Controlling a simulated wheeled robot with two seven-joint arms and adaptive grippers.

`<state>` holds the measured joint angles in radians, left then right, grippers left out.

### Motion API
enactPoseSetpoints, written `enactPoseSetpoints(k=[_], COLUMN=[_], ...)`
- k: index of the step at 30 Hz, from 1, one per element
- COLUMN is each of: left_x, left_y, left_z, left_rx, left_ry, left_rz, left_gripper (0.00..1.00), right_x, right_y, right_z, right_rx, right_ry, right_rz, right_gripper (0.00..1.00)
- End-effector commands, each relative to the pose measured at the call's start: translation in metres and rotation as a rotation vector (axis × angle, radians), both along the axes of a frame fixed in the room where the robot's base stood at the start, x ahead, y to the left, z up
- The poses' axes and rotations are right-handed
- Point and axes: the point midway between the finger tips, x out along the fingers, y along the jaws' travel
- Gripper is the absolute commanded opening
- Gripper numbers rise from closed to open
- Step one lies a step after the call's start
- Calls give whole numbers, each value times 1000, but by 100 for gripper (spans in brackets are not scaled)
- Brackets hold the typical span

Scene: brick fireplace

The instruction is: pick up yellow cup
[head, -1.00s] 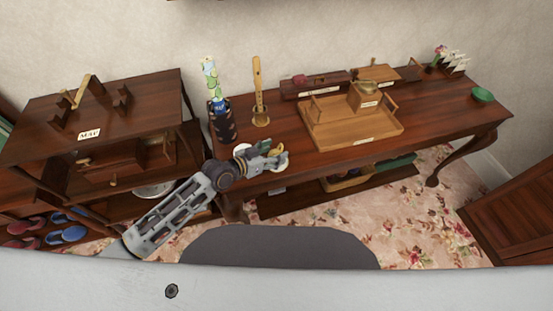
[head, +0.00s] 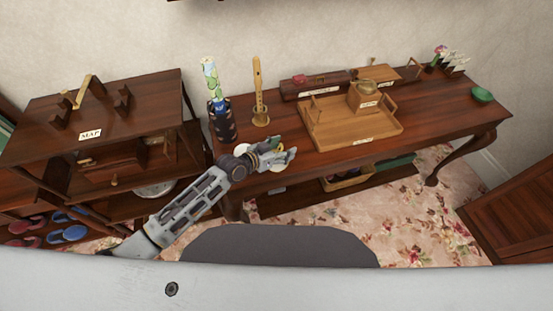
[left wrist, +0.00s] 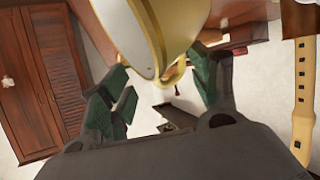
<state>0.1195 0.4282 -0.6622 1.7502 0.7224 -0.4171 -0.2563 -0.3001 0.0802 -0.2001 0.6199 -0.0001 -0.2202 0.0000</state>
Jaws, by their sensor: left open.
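The yellow cup (left wrist: 140,30) fills the top middle of the left wrist view, cut off by the top edge; it is pale cream with a golden-yellow rim. It is close ahead of my left gripper (left wrist: 160,95), with the green-padded fingers apart on either side of its near part. Contact cannot be told. In the head view, my left gripper (head: 284,150) is open over the front left edge of the long table (head: 330,160) and largely hides the cup there. My right gripper is in neither view.
A wooden recorder (head: 259,92) stands behind the gripper, beside a dark patterned holder (head: 222,122) with a bottle-like item. A wooden tray (head: 335,135) with a small box lies to the right. A lower brown table (head: 100,110) stands left.

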Motion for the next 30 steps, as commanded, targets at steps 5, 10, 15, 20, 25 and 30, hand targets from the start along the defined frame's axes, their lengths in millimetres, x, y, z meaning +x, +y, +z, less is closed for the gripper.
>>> enactPoseSetpoints(k=[5,10,15,20,25,30], left_x=[0,0,0,0,-1,-1], left_y=[0,0,0,1,1,1], left_z=[0,0,-1,-2,-3,-4], left_rx=[0,0,1,3,4,4], left_ry=[0,0,1,3,6,7], left_rz=[0,0,0,1,0,0], left_gripper=[53,31,9,0,0,0], right_x=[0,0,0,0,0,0], right_y=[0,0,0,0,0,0], right_z=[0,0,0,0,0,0], right_rx=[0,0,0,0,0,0], right_ry=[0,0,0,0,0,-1], right_rz=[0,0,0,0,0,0], right_gripper=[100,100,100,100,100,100])
